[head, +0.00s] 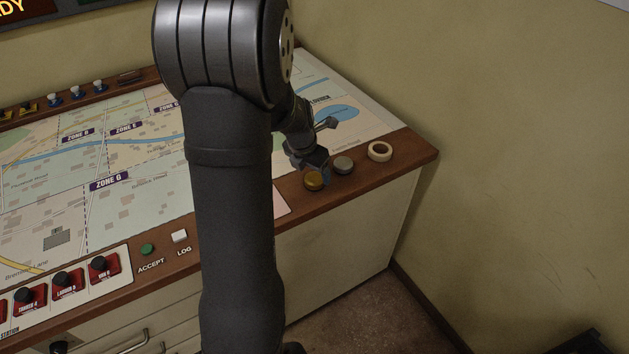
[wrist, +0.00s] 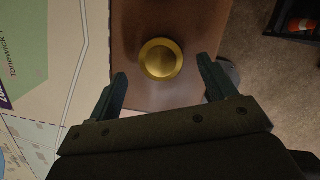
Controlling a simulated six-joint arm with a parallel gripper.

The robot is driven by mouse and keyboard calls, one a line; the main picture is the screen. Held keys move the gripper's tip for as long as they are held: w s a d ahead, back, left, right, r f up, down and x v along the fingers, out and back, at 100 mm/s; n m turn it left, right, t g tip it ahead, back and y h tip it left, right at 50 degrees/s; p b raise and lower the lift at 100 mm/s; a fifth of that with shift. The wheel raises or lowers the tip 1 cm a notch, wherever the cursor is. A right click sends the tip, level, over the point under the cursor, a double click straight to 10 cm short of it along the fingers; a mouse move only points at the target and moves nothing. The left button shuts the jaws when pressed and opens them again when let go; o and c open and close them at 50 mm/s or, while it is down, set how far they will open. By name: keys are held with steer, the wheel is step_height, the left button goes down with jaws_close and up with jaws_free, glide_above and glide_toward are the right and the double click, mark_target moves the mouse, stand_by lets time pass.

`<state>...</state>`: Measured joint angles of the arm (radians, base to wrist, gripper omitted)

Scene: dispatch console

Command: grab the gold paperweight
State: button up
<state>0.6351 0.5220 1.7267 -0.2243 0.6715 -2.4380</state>
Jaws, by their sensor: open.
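The gold paperweight (head: 314,181) is a small round disc on the brown wooden front edge of the console, near its right end. In the wrist view the gold paperweight (wrist: 161,59) lies just beyond the fingertips, roughly centred between them. My gripper (head: 318,166) is right above and beside it in the head view, partly covering its back. In the wrist view my gripper (wrist: 162,80) is open, with one finger on each side and nothing between them.
A grey round disc (head: 344,165) sits just right of the gold one, and a cream ring-shaped roll (head: 380,151) lies farther right. The console's wooden edge (head: 418,153) ends near the wall. A white LOG button (head: 180,236) and green ACCEPT button (head: 147,249) are to the left.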

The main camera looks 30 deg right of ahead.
mark_target(314, 177)
steer(key=x, duration=0.3)
steer(key=shift+f, duration=0.1)
steer(key=c, duration=1.3)
steer(key=shift+c, duration=0.2)
